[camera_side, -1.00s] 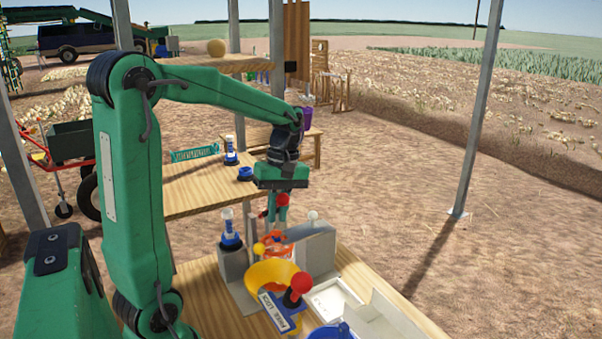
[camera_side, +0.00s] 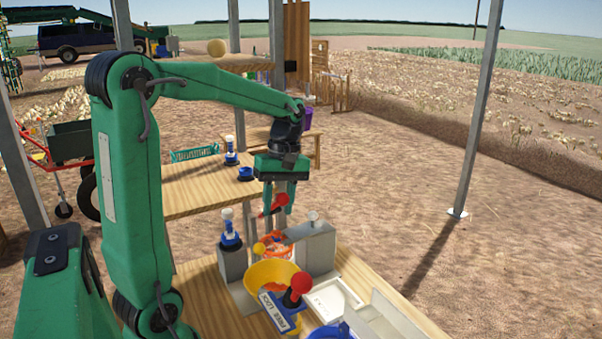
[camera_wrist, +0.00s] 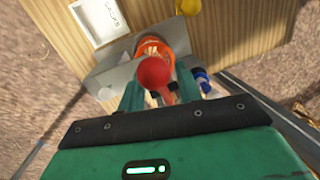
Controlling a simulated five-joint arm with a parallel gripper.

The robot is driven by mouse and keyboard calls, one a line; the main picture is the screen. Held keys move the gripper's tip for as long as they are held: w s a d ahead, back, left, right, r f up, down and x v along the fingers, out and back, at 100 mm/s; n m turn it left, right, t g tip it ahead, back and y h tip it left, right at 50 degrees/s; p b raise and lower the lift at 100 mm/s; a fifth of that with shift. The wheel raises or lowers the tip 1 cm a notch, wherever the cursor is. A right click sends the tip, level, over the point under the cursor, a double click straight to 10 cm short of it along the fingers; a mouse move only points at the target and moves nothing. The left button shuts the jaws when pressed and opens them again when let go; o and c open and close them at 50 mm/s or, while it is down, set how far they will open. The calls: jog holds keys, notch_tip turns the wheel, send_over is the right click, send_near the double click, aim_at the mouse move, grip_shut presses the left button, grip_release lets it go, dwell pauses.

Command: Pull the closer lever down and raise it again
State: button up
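A lever with a red ball knob (camera_side: 281,200) and a tapering red arm sits above the grey posts, its arm sloping down to the left. The frames do not show whether it is the closer lever. My gripper (camera_side: 279,208) hangs over it with the fingers pointing down. In the wrist view the red knob (camera_wrist: 154,72) lies between my two fingers (camera_wrist: 158,92), which stand apart. I cannot tell whether either finger touches it. A second red-knobbed lever (camera_side: 301,284) stands near the front on a blue base with a white label.
An orange net-like ring (camera_side: 276,244) is below the gripper, beside a grey block (camera_side: 315,246). A yellow bowl (camera_side: 271,270), a small yellow ball (camera_side: 259,248), a white tray (camera_side: 334,300) and a blue-white bottle (camera_side: 230,229) stand close by.

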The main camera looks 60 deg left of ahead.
notch_tip(320, 180, up, 6)
jog(key=w, duration=0.1)
jog(key=shift+a+r, duration=0.15)
jog(key=shift+a, duration=0.1)
jog(key=o, duration=0.3)
jog(key=d+n+t, duration=0.1)
jog(key=n, duration=0.1)
jog(key=s+n+t, duration=0.1)
jog(key=shift+d+r+n+y, duration=0.35)
jog(key=shift+r+n+y, duration=0.05)
jog(key=n, duration=0.1)
jog(key=d+n+t, duration=0.1)
jog(key=n, duration=0.1)
jog(key=s+n+t, duration=0.1)
jog(key=shift+d+r+y, duration=0.25)
jog(key=shift+y, duration=0.15)
jog(key=shift+f, duration=0.15)
jog(key=shift+w+a+f, duration=0.15)
jog(key=shift+w+f, duration=0.05)
jog(key=shift+f, duration=1.05)
jog(key=shift+w+a+f, duration=0.1)
jog(key=shift+w+f, duration=0.15)
jog(key=shift+f, duration=0.95)
jog(key=shift+w+a+f, duration=0.15)
jog(key=shift+w+f, duration=0.05)
jog(key=shift+f, duration=1.05)
